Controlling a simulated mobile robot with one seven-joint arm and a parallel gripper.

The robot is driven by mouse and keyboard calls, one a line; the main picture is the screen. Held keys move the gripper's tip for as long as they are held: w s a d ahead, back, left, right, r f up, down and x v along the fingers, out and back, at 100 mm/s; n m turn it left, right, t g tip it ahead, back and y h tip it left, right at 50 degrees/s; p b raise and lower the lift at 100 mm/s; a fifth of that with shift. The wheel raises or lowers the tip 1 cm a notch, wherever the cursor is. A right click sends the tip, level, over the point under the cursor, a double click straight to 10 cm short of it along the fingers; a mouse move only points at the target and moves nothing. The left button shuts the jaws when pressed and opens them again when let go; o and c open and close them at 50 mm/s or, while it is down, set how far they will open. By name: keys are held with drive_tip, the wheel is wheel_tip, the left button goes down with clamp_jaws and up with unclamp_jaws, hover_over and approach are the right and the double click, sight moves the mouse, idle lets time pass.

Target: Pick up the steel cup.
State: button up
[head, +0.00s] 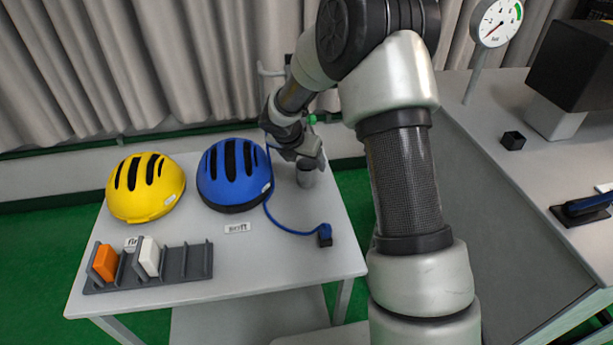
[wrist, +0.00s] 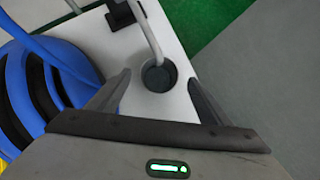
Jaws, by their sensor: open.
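The steel cup (head: 306,177) is a small grey cylinder standing upright on the light grey table (head: 270,265), right of the blue helmet. Its top is partly hidden by my gripper (head: 309,160) in the head view. In the wrist view the cup (wrist: 158,78) shows from above as a dark round opening. The fingers of my gripper (wrist: 159,78) are spread apart, one on each side of it in the picture. I cannot tell how far down beside the cup they reach.
A blue helmet (head: 232,175) is close left of the cup, with a yellow helmet (head: 146,187) beyond. A blue cable (head: 285,222) runs to a dark plug (head: 325,235). In the wrist view a pale rod (wrist: 148,35) meets the cup's rim in the picture.

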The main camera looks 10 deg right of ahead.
sight(307, 166)
drive_tip(key=x, duration=0.5)
drive_tip(key=shift+a+b, duration=0.1)
drive_tip(key=shift+b, duration=0.25)
drive_tip(key=c, duration=1.2)
drive_tip(key=shift+c, duration=0.2)
